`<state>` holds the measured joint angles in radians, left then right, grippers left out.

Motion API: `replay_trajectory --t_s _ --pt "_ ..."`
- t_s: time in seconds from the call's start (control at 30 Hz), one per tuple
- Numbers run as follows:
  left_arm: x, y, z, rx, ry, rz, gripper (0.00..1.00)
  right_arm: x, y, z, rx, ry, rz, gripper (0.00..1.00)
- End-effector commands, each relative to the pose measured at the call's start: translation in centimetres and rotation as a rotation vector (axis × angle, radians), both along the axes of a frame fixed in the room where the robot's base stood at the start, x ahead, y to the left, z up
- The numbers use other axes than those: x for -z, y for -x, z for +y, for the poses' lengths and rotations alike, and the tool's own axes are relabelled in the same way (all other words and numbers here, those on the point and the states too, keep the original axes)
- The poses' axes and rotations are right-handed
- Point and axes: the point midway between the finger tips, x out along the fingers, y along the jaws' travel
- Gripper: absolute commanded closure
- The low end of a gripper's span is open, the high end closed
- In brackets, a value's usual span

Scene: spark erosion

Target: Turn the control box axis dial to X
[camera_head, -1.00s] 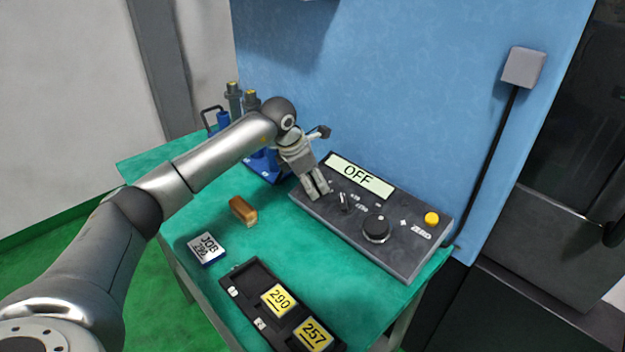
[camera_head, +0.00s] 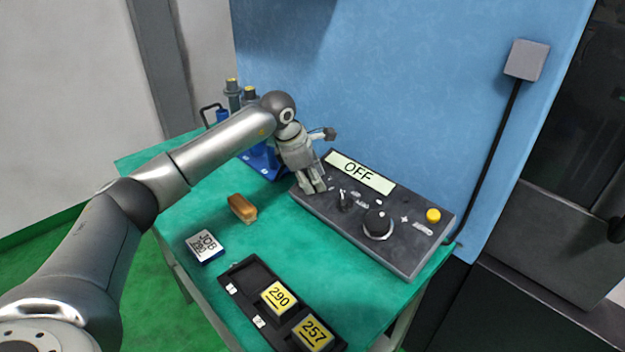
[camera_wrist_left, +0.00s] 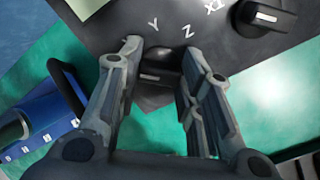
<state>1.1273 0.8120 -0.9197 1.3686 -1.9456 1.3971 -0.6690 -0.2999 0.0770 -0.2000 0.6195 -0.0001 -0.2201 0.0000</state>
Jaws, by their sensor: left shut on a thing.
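The dark control box (camera_head: 405,255) lies on the green table under the blue wall, and its display (camera_head: 359,172) reads OFF. My left gripper (camera_head: 314,188) reaches down onto the left end of the box. In the left wrist view its fingers (camera_wrist_left: 158,90) are shut on the axis dial (camera_wrist_left: 155,72), one on each side. The letters Y and Z show on the panel beyond the dial. I cannot make out an X letter or which mark the dial points at. In the head view the gripper hides this dial.

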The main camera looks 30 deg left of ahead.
Motion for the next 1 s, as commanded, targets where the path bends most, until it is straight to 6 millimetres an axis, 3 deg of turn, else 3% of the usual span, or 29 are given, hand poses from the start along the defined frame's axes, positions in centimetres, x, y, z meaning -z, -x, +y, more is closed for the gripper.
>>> replay_trajectory --t_s 0.5,1.0 --pt "0.0 0.0 0.0 0.330 -0.126 -0.046 0.90 1.2 0.0 -0.2 -0.002 0.002 0.000 0.60" --pt "-0.1 0.0 0.0 0.406 -0.155 -0.056 0.90 1.4 0.0 -0.4 -0.002 0.004 -0.001 0.60"
